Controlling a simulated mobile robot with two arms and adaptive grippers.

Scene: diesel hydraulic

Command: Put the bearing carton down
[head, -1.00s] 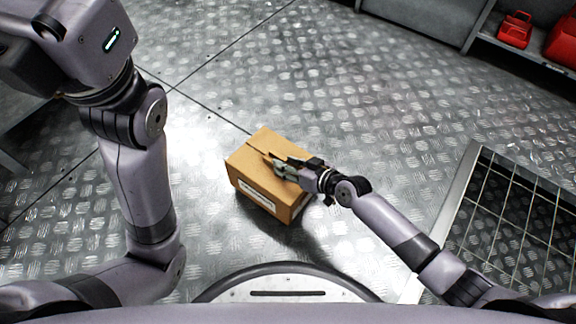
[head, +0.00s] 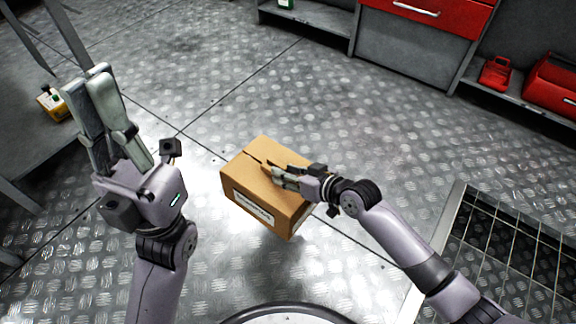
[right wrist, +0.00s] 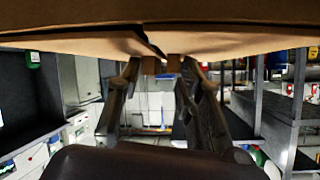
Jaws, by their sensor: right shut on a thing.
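The bearing carton (head: 250,172) is a brown cardboard box with a white label on its near side, in the middle of the head view. It appears held above the metal floor. My right gripper (head: 274,172) is shut on the carton's upper part. In the right wrist view the carton (right wrist: 75,42) fills the top, with the right fingertips (right wrist: 162,64) meeting at its flap edge. The carton's underside is hidden.
A grey table (head: 30,140) at the left carries a small yellow item (head: 54,103). A red-drawered cabinet (head: 415,40) and a shelf with red cases (head: 553,85) stand at the back right. A framed floor grating (head: 500,245) lies right. The tread-plate floor (head: 330,110) beyond the carton is clear.

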